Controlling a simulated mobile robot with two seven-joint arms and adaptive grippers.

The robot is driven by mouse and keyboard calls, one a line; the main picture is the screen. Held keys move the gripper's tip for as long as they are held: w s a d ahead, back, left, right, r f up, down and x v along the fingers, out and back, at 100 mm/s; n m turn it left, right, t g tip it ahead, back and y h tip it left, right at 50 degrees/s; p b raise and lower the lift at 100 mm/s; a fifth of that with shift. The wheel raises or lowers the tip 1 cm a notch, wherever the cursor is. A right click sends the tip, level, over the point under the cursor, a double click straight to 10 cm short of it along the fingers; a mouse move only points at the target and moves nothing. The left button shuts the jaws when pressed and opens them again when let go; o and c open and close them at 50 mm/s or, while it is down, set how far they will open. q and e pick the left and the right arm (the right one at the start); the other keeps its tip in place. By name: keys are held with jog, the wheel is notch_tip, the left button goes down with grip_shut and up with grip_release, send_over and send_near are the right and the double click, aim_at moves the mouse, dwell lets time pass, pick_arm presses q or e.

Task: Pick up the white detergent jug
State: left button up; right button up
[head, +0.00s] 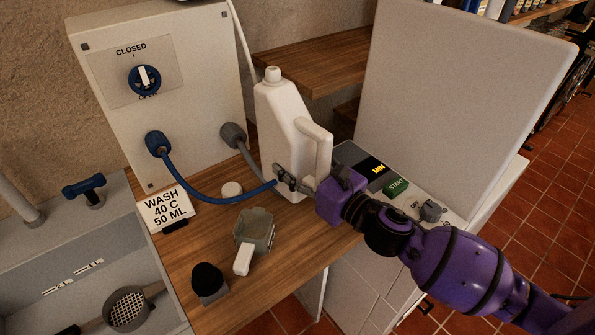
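The white detergent jug (281,125) stands upright on the wooden counter (215,215), its cap on top and its handle (320,150) on the right side. My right gripper (284,180) comes in from the right, low at the jug. Its dark fingers lie in front of the jug's lower body, and its purple palm covers the area below the handle. Whether the fingers touch or grip the jug cannot be told. My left gripper is out of view.
A blue hose (205,200) curves close by the fingers. A scoop (254,232), a white cap (232,189), a black-knobbed item (208,281) and a "WASH 40 C 50 ML" card (166,208) are on the counter. A raised white lid (455,100) stands behind right.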

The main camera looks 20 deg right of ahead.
aim_at(296, 160)
jog(key=s+r, duration=0.1)
jog(key=s+a+r, duration=0.1)
jog(key=r, duration=0.1)
jog(key=s+r, duration=0.1)
jog(key=r, duration=0.1)
jog(key=shift+s+a+p, duration=0.15)
jog(key=shift+a+p, duration=0.25)
jog(key=s+a+r, duration=0.4)
jog(key=s, duration=0.4)
jog(key=shift+s+a, duration=0.25)
jog(key=o, duration=0.7)
jog(key=c, duration=0.9)
